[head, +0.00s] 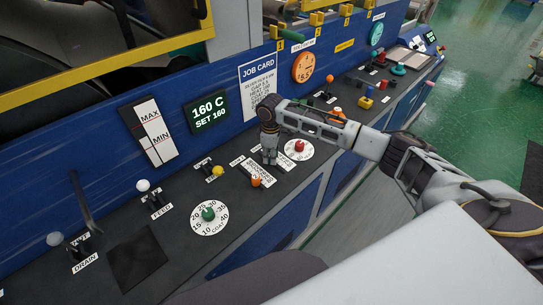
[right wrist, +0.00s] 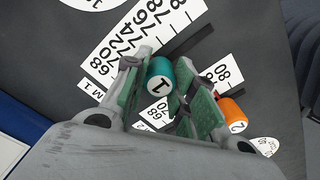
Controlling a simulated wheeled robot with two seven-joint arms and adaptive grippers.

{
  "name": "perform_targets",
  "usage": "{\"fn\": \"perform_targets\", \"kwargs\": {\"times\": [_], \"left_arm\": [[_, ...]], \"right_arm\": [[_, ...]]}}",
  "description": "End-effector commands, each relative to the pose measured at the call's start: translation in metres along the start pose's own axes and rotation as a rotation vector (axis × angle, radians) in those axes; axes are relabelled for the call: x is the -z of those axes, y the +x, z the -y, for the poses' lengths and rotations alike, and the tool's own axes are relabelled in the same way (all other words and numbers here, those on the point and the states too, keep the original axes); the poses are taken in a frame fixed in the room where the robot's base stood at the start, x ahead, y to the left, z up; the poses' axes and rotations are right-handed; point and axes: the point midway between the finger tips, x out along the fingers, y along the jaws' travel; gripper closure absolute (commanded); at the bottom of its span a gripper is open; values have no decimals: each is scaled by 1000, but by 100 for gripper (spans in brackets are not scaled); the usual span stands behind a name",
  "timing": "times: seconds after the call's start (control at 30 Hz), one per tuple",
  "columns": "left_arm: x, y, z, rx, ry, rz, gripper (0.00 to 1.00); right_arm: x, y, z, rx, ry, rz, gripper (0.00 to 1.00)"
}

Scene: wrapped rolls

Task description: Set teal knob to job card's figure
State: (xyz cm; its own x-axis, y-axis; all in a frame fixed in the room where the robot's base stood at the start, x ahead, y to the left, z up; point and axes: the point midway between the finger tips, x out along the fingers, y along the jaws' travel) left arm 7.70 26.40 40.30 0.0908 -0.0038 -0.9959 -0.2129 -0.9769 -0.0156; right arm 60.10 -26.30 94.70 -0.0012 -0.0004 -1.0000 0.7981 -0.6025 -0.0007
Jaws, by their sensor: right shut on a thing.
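The teal knob (right wrist: 160,72), marked 1, sits on a slider track beside a white number scale (right wrist: 113,62) in the right wrist view. Figures such as 68, 70, 72, 74 and 76 show along it, but I cannot tell which one the knob is at. My right gripper (right wrist: 168,90) has its fingers on both sides of the knob and is shut on it. In the head view my right gripper (head: 269,159) points down at the console and hides the knob. The job card (head: 258,83) hangs on the blue panel; its small print is too blurred to read surely.
An orange knob (right wrist: 233,113), marked 2, is close beside my right fingers, with its own scale. A red-knobbed dial (head: 299,147) is just right of the gripper. A green-knobbed dial (head: 208,214) is nearer.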

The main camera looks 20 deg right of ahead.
Motion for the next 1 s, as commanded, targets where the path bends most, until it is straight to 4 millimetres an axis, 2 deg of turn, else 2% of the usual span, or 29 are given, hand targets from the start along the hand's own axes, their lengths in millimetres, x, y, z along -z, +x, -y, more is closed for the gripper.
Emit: {"fn": "perform_targets", "kwargs": {"times": [0.03, 0.2, 0.67, 0.87, 1.0], "left_arm": [[0, 0, 0, 0, 0, 0, 60], [0, 0, 0, 0, 0, 0, 60], [-1, 0, 2, 2, 0, 0, 60], [0, 0, 1, 1, 0, 0, 60], [0, 0, 1, 1, 0, 0, 60]], "right_arm": [[0, -1, 0, -1, 0, -2, 71], [0, 0, 0, -1, 0, -1, 51], [0, -4, 0, -1, 0, -1, 51], [1, -21, -1, -2, -1, -3, 51], [0, -39, -1, -3, -1, -2, 51]]}}
